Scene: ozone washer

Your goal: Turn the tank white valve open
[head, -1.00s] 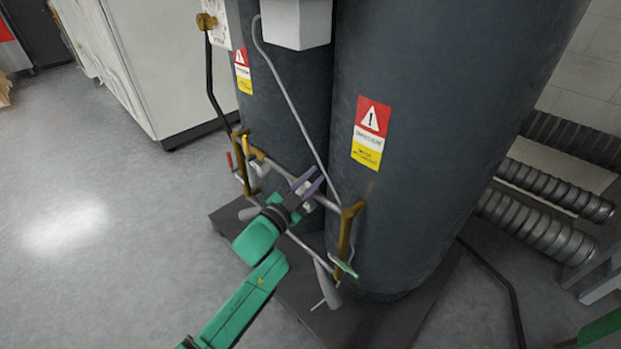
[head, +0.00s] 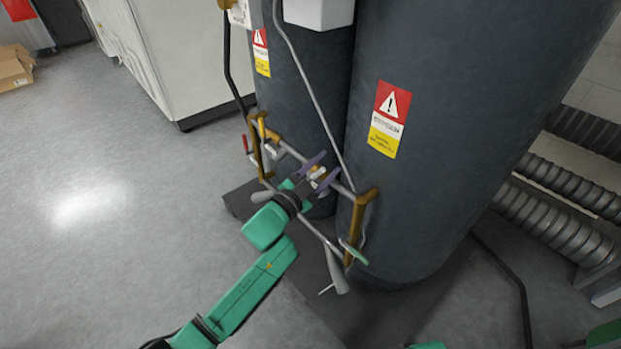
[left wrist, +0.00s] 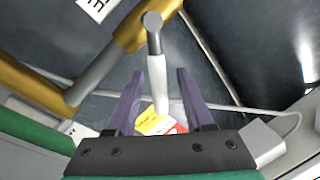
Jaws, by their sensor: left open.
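The white valve handle (head: 318,173) sits on the pipework in front of the two dark tanks. In the left wrist view the pale handle (left wrist: 157,80) hangs from a round grey pivot on a brass-coloured pipe. My left gripper (head: 322,172) is open at the valve, its purple fingers on either side of the handle. In the left wrist view the open fingers (left wrist: 160,75) also flank it, with gaps visible on both sides. Contact cannot be told. My right gripper is not in view.
The large dark tanks (head: 450,130) stand close behind the pipes on a dark base. A red handle (head: 245,143) and a green handle (head: 355,254) are nearby on the pipework. Ribbed grey hoses (head: 560,230) lie at the right. Open floor (head: 110,220) is at the left.

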